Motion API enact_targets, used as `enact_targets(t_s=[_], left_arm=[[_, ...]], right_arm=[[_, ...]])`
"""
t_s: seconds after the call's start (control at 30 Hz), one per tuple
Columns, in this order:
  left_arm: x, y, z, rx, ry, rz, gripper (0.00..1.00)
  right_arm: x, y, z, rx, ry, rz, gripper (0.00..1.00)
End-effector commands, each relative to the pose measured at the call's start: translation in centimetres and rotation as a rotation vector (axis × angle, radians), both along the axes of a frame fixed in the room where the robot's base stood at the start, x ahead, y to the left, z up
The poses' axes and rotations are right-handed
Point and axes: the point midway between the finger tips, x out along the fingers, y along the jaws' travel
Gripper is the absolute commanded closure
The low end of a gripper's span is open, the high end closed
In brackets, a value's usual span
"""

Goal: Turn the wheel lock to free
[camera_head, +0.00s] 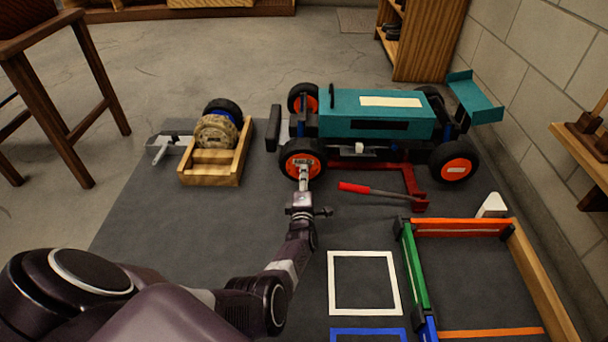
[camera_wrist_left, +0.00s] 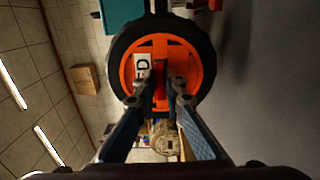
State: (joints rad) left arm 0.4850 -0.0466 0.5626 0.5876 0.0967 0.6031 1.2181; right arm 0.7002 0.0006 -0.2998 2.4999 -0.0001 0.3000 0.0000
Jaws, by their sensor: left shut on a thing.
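The teal racecar (camera_head: 375,113) stands on the dark mat with its near front wheel (camera_head: 287,153) facing me. This wheel has a black tyre and an orange hub. A small dark red wheel lock (camera_wrist_left: 160,90) sits at the hub centre. My left gripper (camera_head: 304,173) is shut on this lock, and its fingers (camera_wrist_left: 159,101) flank it. The fingers hide part of the lock and the label. My right gripper is not in view.
A red jack with a red handle (camera_head: 357,188) lies beside the car, right of my left gripper. A wooden cradle (camera_head: 212,177) with a spare wheel stands left. A white square outline (camera_head: 331,285) and a coloured-edged bay (camera_head: 413,264) lie front right.

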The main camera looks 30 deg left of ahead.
Motion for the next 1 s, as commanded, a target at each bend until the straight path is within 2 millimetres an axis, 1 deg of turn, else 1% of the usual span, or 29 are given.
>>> enact_targets(t_s=[0.1,0.13,0.27,0.3,0.57,0.67,0.77,1.0], left_arm=[[-0.02,-0.13,-0.12,-0.003,0.001,-0.001,1.0],[-0.02,-0.13,-0.12,-0.003,0.001,-0.001,0.88],[0.0,-0.11,-0.1,-0.003,0.001,-0.001,0.74],[-0.01,-0.09,-0.09,-0.002,0.001,-0.001,0.72],[0.0,-0.04,-0.03,0.003,0.003,0.0,0.72],[0.0,-0.04,-0.02,0.029,0.019,0.0,0.72],[0.01,-0.04,0.01,0.094,0.059,0.001,0.72],[0.02,0.01,-0.09,0.349,0.216,0.001,0.72]], right_arm=[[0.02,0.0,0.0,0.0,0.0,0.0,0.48],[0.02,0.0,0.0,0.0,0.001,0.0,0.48],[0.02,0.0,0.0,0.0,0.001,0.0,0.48],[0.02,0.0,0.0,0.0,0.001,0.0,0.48],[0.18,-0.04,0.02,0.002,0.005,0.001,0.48],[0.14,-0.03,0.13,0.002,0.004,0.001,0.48],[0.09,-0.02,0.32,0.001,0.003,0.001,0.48],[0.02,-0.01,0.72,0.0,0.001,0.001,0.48]])
